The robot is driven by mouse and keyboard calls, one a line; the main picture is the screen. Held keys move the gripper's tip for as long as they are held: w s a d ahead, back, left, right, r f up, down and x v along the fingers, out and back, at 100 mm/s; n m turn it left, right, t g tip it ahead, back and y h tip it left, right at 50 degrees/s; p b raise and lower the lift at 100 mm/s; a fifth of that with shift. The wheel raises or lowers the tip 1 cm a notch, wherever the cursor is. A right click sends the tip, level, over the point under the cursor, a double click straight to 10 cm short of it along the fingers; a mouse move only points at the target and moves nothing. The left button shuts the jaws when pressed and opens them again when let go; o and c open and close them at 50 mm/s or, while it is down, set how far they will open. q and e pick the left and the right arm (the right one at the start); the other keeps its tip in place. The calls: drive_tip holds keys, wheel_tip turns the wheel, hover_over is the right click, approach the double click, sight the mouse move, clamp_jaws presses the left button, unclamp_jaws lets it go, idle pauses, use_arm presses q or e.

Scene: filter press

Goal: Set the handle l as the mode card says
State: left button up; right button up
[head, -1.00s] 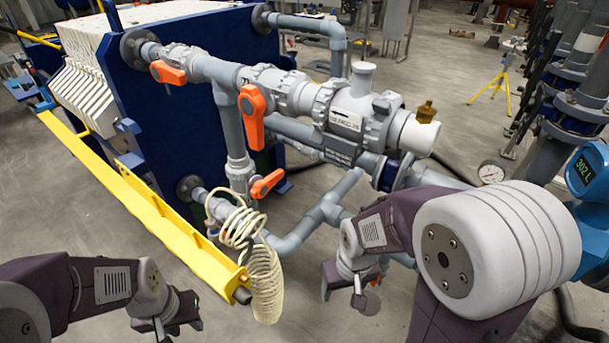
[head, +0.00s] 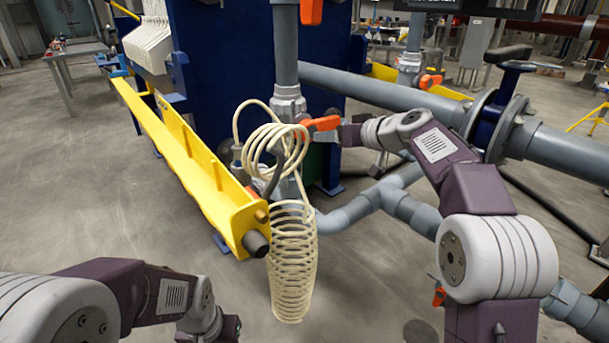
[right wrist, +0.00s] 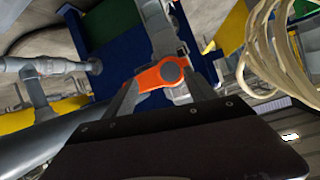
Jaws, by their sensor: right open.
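An orange valve handle (head: 320,124) sits on the grey vertical pipe beside the coiled hose; no letter on it can be read. It also shows in the right wrist view (right wrist: 160,75), lying between my fingers. My right gripper (head: 342,130) is at the handle's right end in the head view. In the right wrist view my right gripper (right wrist: 160,90) is open, with a finger on each side of the handle; contact cannot be told. My left gripper (head: 222,328) hangs low at the bottom, partly cut off, its jaws unclear. No mode card is readable.
A cream coiled hose (head: 292,250) hangs just left of the handle, close to my right gripper. A yellow rail (head: 185,150) runs along the left. More orange handles show at the top (head: 311,11) and right (head: 431,81). Grey pipes (head: 385,95) cross behind my right arm.

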sight(327, 127)
use_arm(q)
wheel_tip(327, 127, down, 12)
drive_tip(key=r+b, duration=0.1)
drive_tip(key=b, duration=0.6)
use_arm(e)
drive_tip(key=w+d+r+m+t+y+p, duration=0.1)
drive_tip(key=w+r+m+t+y+p, duration=0.3)
drive_tip(key=p, duration=0.7)
drive_tip(key=f+m+p, duration=0.2)
drive_tip(key=m+p, duration=0.1)
drive_tip(key=p, duration=0.1)
drive_tip(key=w+f+m+g+p, duration=0.1)
drive_tip(key=f+m+p, duration=0.1)
drive_tip(key=m+p, duration=0.2)
drive_tip(key=w+f+m+p, duration=0.1)
drive_tip(key=f+m+p, duration=0.1)
drive_tip(key=m+p, duration=0.1)
drive_tip(key=shift+d+f+m+p, duration=0.1)
drive_tip(key=shift+d+m+p, duration=0.3)
drive_tip(key=shift+p, duration=0.35)
drive_tip(key=x, duration=0.5)
drive_tip(key=shift+w+a, duration=0.4)
drive_tip(key=shift+w, duration=0.05)
use_arm(q)
wheel_tip(327, 127, up, 24)
drive_tip(key=shift+f, duration=0.1)
